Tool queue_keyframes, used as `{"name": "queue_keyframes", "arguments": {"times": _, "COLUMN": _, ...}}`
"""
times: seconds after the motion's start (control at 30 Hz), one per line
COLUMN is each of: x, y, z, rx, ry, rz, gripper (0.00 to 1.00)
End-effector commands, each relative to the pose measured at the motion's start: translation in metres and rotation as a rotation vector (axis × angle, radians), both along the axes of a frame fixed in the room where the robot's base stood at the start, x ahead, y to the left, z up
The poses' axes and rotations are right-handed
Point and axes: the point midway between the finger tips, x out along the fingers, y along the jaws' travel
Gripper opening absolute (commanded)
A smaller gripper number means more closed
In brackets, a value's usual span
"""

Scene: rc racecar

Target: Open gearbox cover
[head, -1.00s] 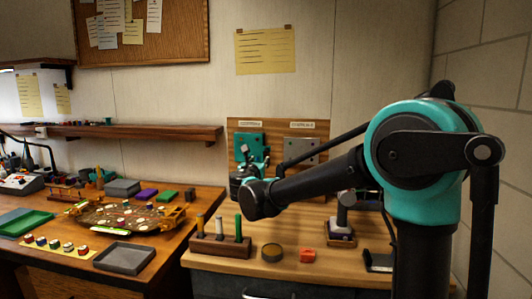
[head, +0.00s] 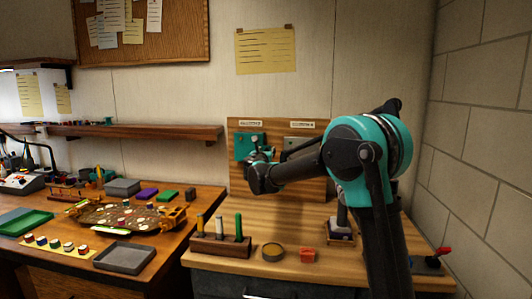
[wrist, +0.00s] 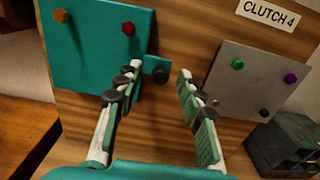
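The teal gearbox cover (head: 241,147) is mounted on the upright wooden board in the head view. In the wrist view the teal cover (wrist: 90,45) fills the upper left, with an orange and a red bolt. The left finger overlaps the cover's lower right edge in the picture. In the head view my gripper (head: 260,152) is small, in front of the board by the cover.
A grey plate (wrist: 245,80) under a "CLUTCH 4" label is right of the cover. Below on the bench stand a peg rack (head: 220,246), a round dish (head: 273,251) and a red item (head: 308,255). A dark box (wrist: 285,145) is at lower right.

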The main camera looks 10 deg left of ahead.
Motion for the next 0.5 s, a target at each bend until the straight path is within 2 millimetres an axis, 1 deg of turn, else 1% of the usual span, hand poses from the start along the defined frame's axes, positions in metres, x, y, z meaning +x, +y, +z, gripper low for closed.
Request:
{"name": "queue_keyframes", "arguments": {"times": 0.2, "x": 0.0002, "y": -0.0001, "z": 0.0, "rx": 0.0, "ry": 0.0, "rz": 0.0, "gripper": 0.39}}
{"name": "queue_keyframes", "arguments": {"times": 0.5, "x": 0.0, "y": -0.0002, "z": 0.0, "rx": 0.0, "ry": 0.0, "rz": 0.0, "gripper": 0.02}}
